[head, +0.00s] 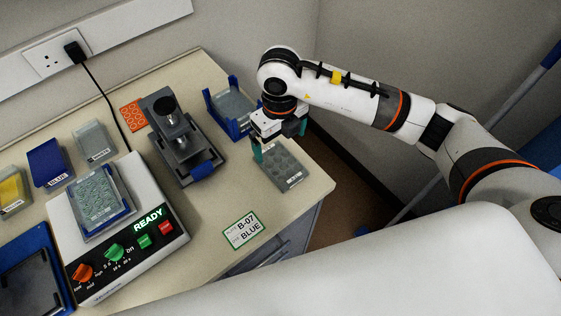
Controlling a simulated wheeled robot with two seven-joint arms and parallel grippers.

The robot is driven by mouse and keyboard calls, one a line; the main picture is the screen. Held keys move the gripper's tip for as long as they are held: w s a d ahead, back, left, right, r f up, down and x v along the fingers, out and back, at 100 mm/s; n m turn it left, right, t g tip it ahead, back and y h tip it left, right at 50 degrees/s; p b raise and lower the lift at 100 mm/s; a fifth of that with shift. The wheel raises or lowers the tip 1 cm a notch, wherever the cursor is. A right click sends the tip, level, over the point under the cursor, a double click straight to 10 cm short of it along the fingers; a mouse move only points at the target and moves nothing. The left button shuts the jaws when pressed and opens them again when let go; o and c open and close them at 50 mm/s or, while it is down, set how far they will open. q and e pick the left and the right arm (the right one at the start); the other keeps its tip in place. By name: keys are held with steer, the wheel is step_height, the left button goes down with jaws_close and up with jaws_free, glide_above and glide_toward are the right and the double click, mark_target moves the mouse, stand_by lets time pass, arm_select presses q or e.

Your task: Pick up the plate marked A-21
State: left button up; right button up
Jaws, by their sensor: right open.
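A grey plate with round wells (284,171) lies near the right end of the bench. It has a small label on its front edge, too small to read. My right gripper (279,142) is above the far end of this plate with its green fingers apart. I cannot tell whether they touch the plate. A second plate with many small wells (97,199) sits on the white machine; its label is also unreadable. I see no legible A-21 mark. My left gripper is not in view.
A card (244,231) reading B-07 and BLUE lies at the front edge. The white machine (165,262) shows READY. A dark grey device (182,147) and a blue holder (213,104) stand left of my gripper. Yellow, blue and white troughs (93,141) line the back left.

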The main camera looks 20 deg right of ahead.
steer(key=p, duration=0.1)
glide_above(280, 164)
steer(key=f, duration=0.4)
steer(key=shift+s+f, duration=0.1)
steer(key=shift+s, duration=0.15)
steer(key=shift+f+p, duration=0.3)
steer(key=shift+p, duration=0.05)
steer(key=f, duration=0.1)
steer(key=f+p, duration=0.1)
steer(key=f, duration=0.1)
steer(key=shift+w+f+p, duration=0.25)
steer(key=shift+f+p, duration=0.05)
steer(key=shift+p, duration=0.1)
steer(key=shift+f, duration=0.55)
steer(key=shift+d, duration=0.1)
steer(key=c, duration=1)
steer(key=shift+r, duration=0.1)
step_height(280, 164, up, 10)
steer(key=b, duration=0.3)
